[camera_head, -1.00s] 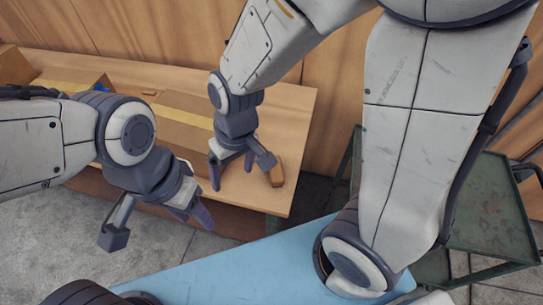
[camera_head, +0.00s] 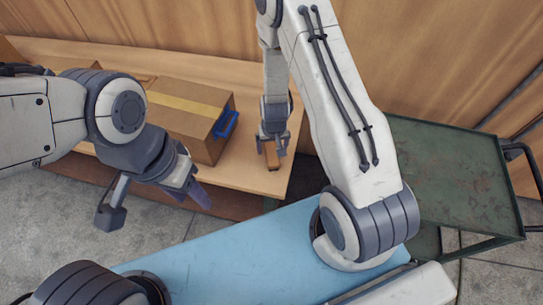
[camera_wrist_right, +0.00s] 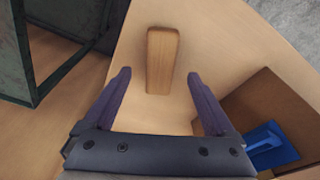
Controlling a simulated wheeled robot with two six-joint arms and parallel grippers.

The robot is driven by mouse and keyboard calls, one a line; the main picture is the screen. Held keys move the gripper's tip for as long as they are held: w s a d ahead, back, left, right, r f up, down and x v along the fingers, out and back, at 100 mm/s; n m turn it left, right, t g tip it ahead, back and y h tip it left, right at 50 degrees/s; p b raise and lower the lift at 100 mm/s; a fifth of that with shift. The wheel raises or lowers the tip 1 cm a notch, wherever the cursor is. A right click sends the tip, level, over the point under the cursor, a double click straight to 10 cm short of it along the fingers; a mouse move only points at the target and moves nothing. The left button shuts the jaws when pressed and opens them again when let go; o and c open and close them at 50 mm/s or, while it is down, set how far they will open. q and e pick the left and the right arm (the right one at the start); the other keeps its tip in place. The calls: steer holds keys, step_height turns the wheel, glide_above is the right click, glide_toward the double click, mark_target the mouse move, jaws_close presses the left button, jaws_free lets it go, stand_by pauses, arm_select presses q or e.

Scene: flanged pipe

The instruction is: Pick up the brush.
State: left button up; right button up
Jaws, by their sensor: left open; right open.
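The brush (camera_head: 272,158), a tan wooden block-like piece, lies on the wooden table near its right end. In the right wrist view the brush (camera_wrist_right: 162,58) lies ahead of the fingertips, roughly centred between them, with bare tabletop around it. My right gripper (camera_head: 271,146) is open above the brush, its fingers apart on either side; the wrist view also shows the open right gripper (camera_wrist_right: 158,80) with nothing between the fingers. My left gripper (camera_head: 154,202) is open and empty, in front of the table's front edge. Any bristles are hidden.
A taped cardboard box (camera_head: 190,112) stands on the wooden table (camera_head: 235,182), left of the brush. A blue object (camera_head: 226,124) is at its right side. A green metal cart (camera_head: 450,175) stands at the right.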

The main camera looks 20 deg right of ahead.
mark_target(271, 152)
steer(key=shift+w+d+f+p, duration=0.1)
steer(key=shift+w+f+p, duration=0.2)
steer(key=shift+f, duration=0.6)
steer(key=shift+w+a+f+p, duration=0.15)
steer(key=shift+f+p, duration=0.2)
steer(key=shift+f, duration=0.55)
steer(key=shift+w+d+f+p, duration=0.2)
steer(key=shift+f+p, duration=0.15)
steer(key=shift+f, duration=0.55)
steer(key=shift+c, duration=0.3)
jaws_close()
